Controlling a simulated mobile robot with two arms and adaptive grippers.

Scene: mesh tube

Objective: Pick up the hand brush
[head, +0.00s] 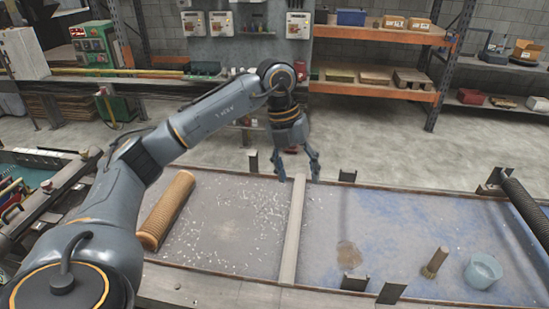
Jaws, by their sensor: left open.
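What looks like the hand brush (434,262) is a small object with a wooden handle and darker bristles at its lower end. It stands roughly upright on the right part of the worktable, left of a light blue bowl-like container (482,271). My left gripper (298,179) hangs fingers down over the far middle of the table. Its fingers are spread with nothing between them, well to the left of and beyond the brush. The gap between fingers and table is hard to judge. My right gripper is not in view.
A light strip (293,232) divides the worktable. A tan mesh tube (166,210) lies on its left part, among white flakes. A brown patch (349,254) lies left of the brush. A dark ribbed roller (527,212) is at the right edge. Small brackets stand along the table edges.

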